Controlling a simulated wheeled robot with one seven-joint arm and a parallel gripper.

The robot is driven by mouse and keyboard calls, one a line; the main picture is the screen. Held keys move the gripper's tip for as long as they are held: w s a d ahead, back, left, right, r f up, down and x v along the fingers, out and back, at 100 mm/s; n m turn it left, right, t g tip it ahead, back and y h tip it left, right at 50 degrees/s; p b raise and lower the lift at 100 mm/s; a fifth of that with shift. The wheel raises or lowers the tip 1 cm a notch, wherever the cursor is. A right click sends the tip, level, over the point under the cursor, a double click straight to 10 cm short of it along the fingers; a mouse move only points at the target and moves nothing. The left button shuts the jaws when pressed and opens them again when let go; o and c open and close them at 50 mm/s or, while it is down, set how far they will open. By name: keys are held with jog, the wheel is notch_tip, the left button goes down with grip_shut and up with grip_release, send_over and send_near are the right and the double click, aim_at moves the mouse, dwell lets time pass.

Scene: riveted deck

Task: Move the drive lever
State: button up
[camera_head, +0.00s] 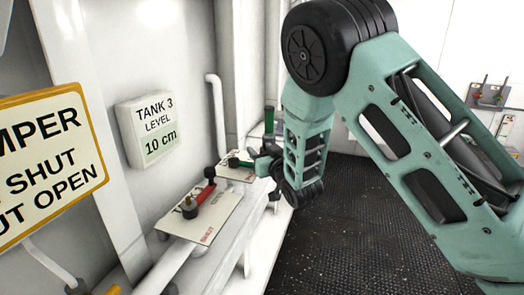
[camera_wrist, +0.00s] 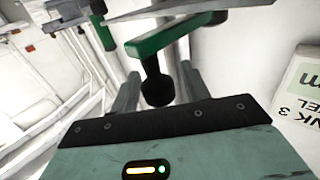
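My gripper (camera_head: 262,163) is at the ledge beside the left wall, close to a green lever (camera_head: 240,162). In the wrist view my gripper (camera_wrist: 158,88) is open, with its two fingers apart. The green lever (camera_wrist: 160,42) and its black knob (camera_wrist: 157,92) appear between the fingers, with gaps on both sides; I cannot tell how deep the knob sits. A red lever (camera_head: 205,193) with a black knob lies on a nearer plate. I see no readable label naming the drive lever. A grey box with small levers (camera_head: 487,92) is on the far right wall.
The left wall carries a "TANK 3 LEVEL 10 cm" sign (camera_head: 155,127) and a yellow-edged damper sign (camera_head: 45,160). A white pipe (camera_head: 218,110) runs beside the ledge. The dark riveted floor (camera_head: 345,240) is clear.

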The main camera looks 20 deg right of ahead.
grip_shut()
jog(key=shift+w+f, duration=0.1)
jog(key=w+n+g+y+b, duration=0.1)
jog(key=y, duration=0.1)
jog(key=w+n+g+y+b, duration=0.1)
jog(key=n+y+b, duration=0.1)
jog(key=w+d+n+y+b, duration=0.1)
jog(key=y+b, duration=0.1)
jog(key=y, duration=0.1)
jog(key=shift+w+d+n+g, duration=0.1)
jog(key=shift+w+n+g, duration=0.1)
jog(key=shift+n+g, duration=0.2)
jog(key=shift+w+n+g+y+b, duration=0.45)
jog(key=shift+n+g+y, duration=0.2)
jog(key=shift+y, duration=0.25)
jog(key=shift+o, duration=0.9)
grip_release()
